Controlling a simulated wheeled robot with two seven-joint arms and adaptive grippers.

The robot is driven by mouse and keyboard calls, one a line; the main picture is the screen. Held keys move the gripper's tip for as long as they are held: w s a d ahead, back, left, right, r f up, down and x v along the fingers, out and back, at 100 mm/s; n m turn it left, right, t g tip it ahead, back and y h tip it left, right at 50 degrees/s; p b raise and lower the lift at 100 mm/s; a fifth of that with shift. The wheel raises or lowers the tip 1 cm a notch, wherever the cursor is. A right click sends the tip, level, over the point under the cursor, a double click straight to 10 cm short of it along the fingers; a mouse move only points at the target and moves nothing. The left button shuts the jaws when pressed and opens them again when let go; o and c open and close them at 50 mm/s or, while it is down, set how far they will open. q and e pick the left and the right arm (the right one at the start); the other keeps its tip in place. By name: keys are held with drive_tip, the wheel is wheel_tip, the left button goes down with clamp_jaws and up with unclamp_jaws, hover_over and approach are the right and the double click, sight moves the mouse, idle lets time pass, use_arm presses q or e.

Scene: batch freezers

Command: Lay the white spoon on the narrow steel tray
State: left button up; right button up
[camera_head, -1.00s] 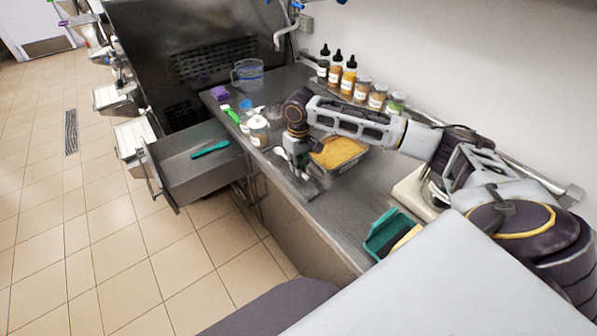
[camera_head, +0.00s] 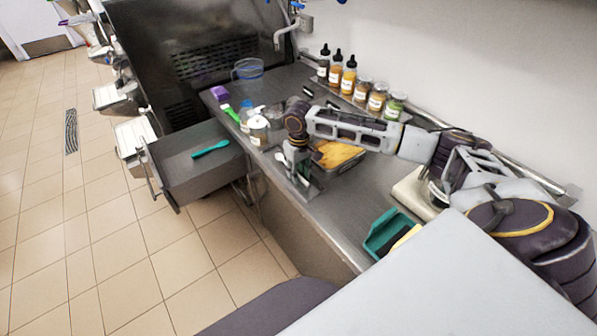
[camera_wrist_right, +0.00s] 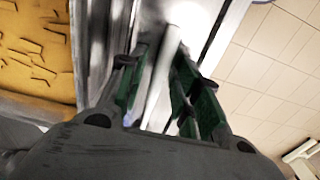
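The white spoon (camera_head: 281,157) lies near the front edge of the steel counter, its bowl showing left of my right gripper. My right gripper (camera_head: 300,175) points down over it, low at the counter. In the right wrist view, a long white strip that looks like the spoon's handle (camera_wrist_right: 162,75) runs between the green-sided fingers of my right gripper (camera_wrist_right: 160,65). Whether the fingers press on it is unclear. The narrow steel tray (camera_head: 315,182) seems to be the flat metal piece by the gripper, partly hidden. My left gripper is out of view.
A pan of yellow-brown food (camera_head: 338,155) sits just right of the gripper. Jars and bottles (camera_head: 365,92) line the wall. An open drawer (camera_head: 190,180) holds a teal utensil (camera_head: 210,148). A green box (camera_head: 385,235) stands nearer me; the counter before it is clear.

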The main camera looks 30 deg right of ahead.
sight(299, 174)
drive_tip(key=shift+r, duration=0.1)
idle(0.3)
wheel_tip(299, 174, up, 12)
drive_tip(key=shift+b, duration=0.4)
idle(0.3)
idle(0.8)
